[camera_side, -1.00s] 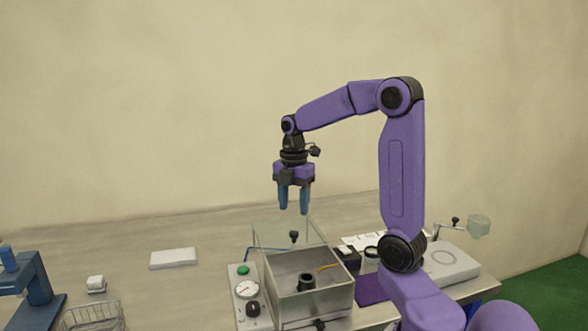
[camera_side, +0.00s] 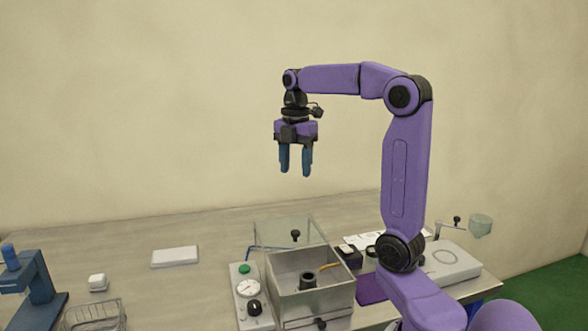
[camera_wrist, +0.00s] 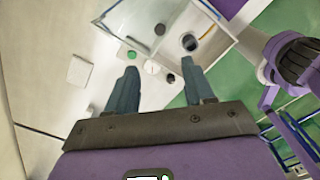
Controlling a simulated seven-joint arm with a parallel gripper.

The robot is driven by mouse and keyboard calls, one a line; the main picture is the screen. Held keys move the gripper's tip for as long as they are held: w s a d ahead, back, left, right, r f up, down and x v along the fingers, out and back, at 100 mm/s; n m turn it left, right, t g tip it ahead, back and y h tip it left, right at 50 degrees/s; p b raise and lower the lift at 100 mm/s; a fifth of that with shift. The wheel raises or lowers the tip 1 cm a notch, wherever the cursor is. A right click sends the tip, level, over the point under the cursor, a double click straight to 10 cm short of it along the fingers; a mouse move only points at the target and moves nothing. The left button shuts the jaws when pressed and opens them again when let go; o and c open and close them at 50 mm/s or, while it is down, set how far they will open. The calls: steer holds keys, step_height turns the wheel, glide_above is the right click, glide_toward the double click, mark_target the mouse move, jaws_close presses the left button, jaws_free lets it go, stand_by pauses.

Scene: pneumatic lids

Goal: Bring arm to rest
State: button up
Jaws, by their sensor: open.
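My gripper (camera_side: 295,173) hangs from the purple arm with its blue fingers pointing down. It is open and empty, well above the bench. In the wrist view the two fingers (camera_wrist: 163,82) are spread apart with nothing between them. Below the gripper is a metal box (camera_side: 310,300) with a clear lid (camera_side: 284,234) raised at its back. The lid carries a black knob (camera_side: 295,235). Inside the box stands a dark cylinder (camera_side: 308,281) with an orange tube beside it. The box also shows at the top of the wrist view (camera_wrist: 205,50).
A control panel with a green button (camera_side: 244,268), gauge (camera_side: 248,288) and black knob (camera_side: 254,307) is left of the box. A white block (camera_side: 175,257), wire basket (camera_side: 94,315) and blue press (camera_side: 36,283) stand farther left. The air around my gripper is clear.

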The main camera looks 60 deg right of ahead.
steer(key=s+a+f+m, duration=0.1)
steer(key=s+a+f, duration=0.25)
steer(key=a, duration=0.55)
steer(key=s+a+f+m, duration=0.15)
steer(key=a+f, duration=0.25)
steer(key=a, duration=0.4)
steer(key=s+a+f+m, duration=0.1)
steer(key=s+a+f, duration=0.2)
steer(key=s, duration=0.5)
steer(key=s+a+f+m, duration=0.2)
steer(key=s+a+f, duration=0.1)
steer(key=s+f, duration=0.2)
steer(key=s, duration=0.2)
steer(key=shift+s, duration=0.35)
